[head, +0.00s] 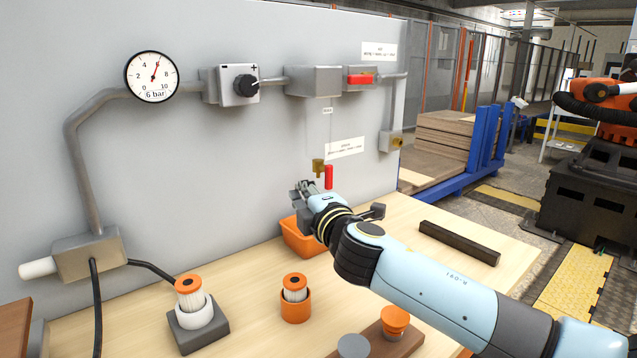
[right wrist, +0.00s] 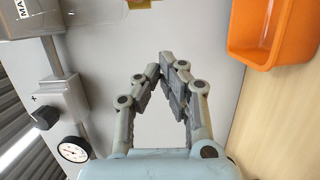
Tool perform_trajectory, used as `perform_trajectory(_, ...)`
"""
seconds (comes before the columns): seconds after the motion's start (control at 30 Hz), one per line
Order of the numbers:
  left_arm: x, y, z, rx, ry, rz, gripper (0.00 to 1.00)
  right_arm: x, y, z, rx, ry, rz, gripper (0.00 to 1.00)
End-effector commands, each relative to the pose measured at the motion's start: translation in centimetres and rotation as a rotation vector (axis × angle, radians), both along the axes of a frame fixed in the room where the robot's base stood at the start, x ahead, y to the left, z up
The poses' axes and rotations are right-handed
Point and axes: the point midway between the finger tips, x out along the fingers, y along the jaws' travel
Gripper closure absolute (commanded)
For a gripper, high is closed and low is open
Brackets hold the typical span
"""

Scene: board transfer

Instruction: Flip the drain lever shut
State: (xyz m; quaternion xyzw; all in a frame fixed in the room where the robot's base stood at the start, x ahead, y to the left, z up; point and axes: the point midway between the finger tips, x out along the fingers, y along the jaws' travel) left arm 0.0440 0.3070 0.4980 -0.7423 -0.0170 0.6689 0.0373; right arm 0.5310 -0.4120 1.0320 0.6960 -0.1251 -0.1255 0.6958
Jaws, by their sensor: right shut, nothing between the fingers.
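The drain lever (head: 328,176) is a red handle that hangs straight down beside a small brass valve (head: 318,166) on the grey panel. My right gripper (head: 303,187) is just left of and below the valve in the head view, close to the panel. Its fingertips (right wrist: 161,70) come together in the right wrist view with nothing between them. The brass valve (right wrist: 138,4) shows only at the top edge of that view, beyond the fingertips and apart from them. The lever is mostly cut off there. My left gripper is out of view.
An orange bin (head: 292,236) stands under the valve, near my right wrist; its wall also shows in the right wrist view (right wrist: 262,55). A gauge (head: 151,77), a black knob (head: 245,86) and a red switch handle (head: 361,79) are higher on the panel. Orange-capped filters stand on the bench.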

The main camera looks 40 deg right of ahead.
Motion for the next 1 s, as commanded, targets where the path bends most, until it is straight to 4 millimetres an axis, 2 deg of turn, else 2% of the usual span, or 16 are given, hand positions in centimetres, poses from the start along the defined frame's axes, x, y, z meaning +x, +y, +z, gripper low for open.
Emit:
perform_trajectory(0.03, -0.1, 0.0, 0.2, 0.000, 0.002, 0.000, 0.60, 1.0, -0.4, 0.2, 0.000, -0.001, -0.001, 1.00)
perform_trajectory(0.2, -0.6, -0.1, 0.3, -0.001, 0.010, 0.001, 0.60, 0.5, -3.0, 0.0, -0.005, 0.003, 0.001, 1.00)
perform_trajectory(0.33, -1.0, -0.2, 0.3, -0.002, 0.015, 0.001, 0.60, 0.4, -3.9, 0.0, -0.004, 0.001, 0.001, 1.00)
perform_trajectory(0.8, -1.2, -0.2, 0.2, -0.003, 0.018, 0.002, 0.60, 0.3, -4.2, -0.1, -0.003, 0.001, 0.001, 1.00)
perform_trajectory(1.0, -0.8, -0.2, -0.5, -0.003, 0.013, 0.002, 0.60, 1.1, -4.3, -0.4, -0.039, 0.004, 0.000, 1.00)
